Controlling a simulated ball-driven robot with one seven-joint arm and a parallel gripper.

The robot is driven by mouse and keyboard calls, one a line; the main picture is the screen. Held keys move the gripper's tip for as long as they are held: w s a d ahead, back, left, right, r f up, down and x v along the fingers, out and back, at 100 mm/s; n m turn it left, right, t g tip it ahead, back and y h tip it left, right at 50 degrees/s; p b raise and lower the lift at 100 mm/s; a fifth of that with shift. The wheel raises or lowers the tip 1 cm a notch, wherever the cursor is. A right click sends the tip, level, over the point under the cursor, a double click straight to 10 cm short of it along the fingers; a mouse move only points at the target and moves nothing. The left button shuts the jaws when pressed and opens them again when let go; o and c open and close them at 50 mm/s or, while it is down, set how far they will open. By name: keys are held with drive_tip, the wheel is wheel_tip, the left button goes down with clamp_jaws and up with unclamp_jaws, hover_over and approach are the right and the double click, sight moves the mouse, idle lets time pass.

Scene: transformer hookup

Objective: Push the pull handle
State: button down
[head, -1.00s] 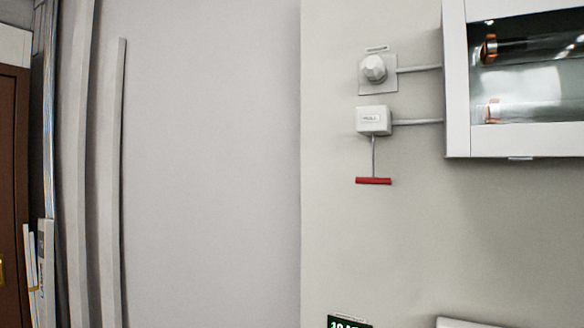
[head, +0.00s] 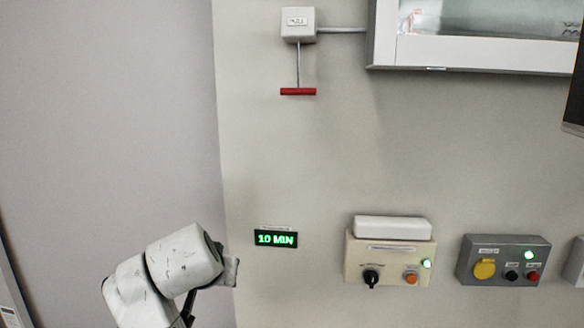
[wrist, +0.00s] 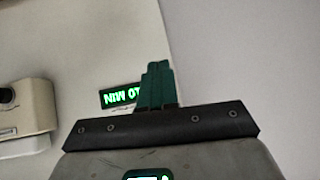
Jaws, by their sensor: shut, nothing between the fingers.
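The pull handle (head: 298,91) is a red horizontal bar hanging on a thin grey rod below a white box (head: 298,24) labelled PULL, at the top middle of the head view. My gripper shows in the wrist view as dark green fingers (wrist: 157,84), shut together and empty. In the head view my arm reaches in from the lower left and its end (head: 231,271) is well below and left of the handle, apart from it. The handle is not in the wrist view.
A green-lit display (head: 276,239) reading 10 MIN is just right of my arm's end; it appears upside down in the wrist view (wrist: 120,96). A beige control box (head: 390,262) and a grey button box (head: 503,260) are farther right. A white-framed cabinet (head: 470,55) is upper right.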

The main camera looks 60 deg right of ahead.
wheel_tip(320, 180, up, 27)
drive_tip(key=s+d+m+h, duration=0.1)
drive_tip(key=d+m+h, duration=0.1)
drive_tip(key=m, duration=0.9)
drive_tip(key=m+g+y, duration=0.1)
drive_tip(key=m, duration=0.4)
approach(298, 91)
drive_tip(key=w+a+f, duration=0.2)
drive_tip(key=w+a, duration=0.3)
drive_tip(key=w, duration=0.1)
drive_tip(key=s+r+m, duration=0.3)
drive_tip(key=s+r, duration=0.4)
drive_tip(key=shift+s+r+g+y, duration=0.2)
drive_tip(key=shift+r+g+y, duration=0.1)
drive_tip(key=shift+g, duration=0.1)
drive_tip(key=shift+d, duration=0.1)
drive_tip(key=p+x, duration=0.2)
drive_tip(key=x, duration=1.2)
drive_tip(key=shift+w+d+r+p, duration=0.15)
drive_tip(key=shift+r+p, duration=0.1)
drive_tip(key=shift+p, duration=0.1)
drive_tip(key=shift+f, duration=0.15)
